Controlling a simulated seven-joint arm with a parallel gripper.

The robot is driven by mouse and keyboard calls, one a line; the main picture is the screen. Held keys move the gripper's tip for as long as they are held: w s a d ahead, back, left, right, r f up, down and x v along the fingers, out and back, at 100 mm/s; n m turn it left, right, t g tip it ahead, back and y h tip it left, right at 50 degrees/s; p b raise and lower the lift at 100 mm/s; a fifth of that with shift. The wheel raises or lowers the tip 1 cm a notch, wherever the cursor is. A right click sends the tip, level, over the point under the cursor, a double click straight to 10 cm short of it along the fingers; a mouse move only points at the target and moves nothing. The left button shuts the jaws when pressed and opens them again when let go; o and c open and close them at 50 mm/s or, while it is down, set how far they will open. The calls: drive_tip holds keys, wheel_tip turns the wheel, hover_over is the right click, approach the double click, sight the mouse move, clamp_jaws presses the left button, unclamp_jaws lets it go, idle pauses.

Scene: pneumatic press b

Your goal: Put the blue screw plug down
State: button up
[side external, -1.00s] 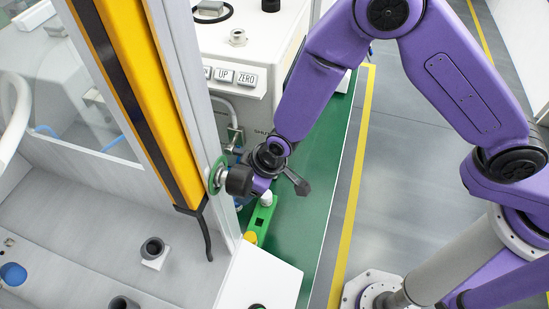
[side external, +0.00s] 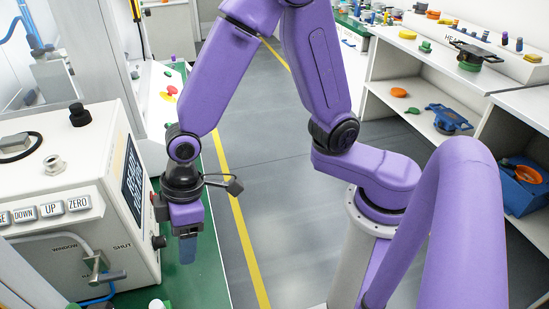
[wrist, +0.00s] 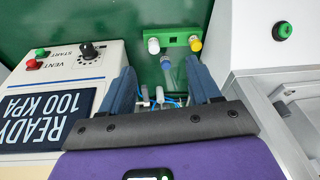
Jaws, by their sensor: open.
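My gripper (wrist: 161,68) is open, with its two dark blue fingers spread apart in the wrist view. In the side view my gripper (side external: 187,250) points down over the green bench, beside the white press box. A pale blue, see-through cylinder (wrist: 168,73) shows between the fingers in the wrist view, below a green bracket (wrist: 178,44). I cannot tell whether it is the blue screw plug, or how far it is from the fingers. No blue screw plug can be made out for certain.
The white press box (side external: 75,190) with buttons and a display stands left of my gripper. The green bracket carries a white knob (wrist: 153,46) and a yellow knob (wrist: 195,43). A white unit with a green button (wrist: 285,30) is at the right. The green bench top (wrist: 120,18) has bare room.

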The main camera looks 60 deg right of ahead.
drive_tip(key=s+d+r, duration=0.2)
drive_tip(key=s+d, duration=0.1)
drive_tip(key=d, duration=0.2)
drive_tip(key=s+d+r+n, duration=0.1)
drive_tip(key=s+d+r, duration=0.2)
drive_tip(key=d, duration=0.3)
drive_tip(key=shift+s+h, duration=0.4)
drive_tip(key=shift+s, duration=0.2)
drive_tip(key=shift+n+g+h, duration=0.3)
drive_tip(key=shift+n+h, duration=0.1)
drive_tip(key=shift+h, duration=0.2)
drive_tip(key=s+d+r, duration=0.1)
drive_tip(key=s+d, duration=0.1)
drive_tip(key=d, duration=0.1)
drive_tip(key=s+d+r, duration=0.1)
drive_tip(key=s+d, duration=0.2)
drive_tip(key=d, duration=0.1)
drive_tip(key=s+d+r, duration=0.1)
drive_tip(key=s+d, duration=0.1)
drive_tip(key=d, duration=0.1)
drive_tip(key=shift+s+d, duration=0.25)
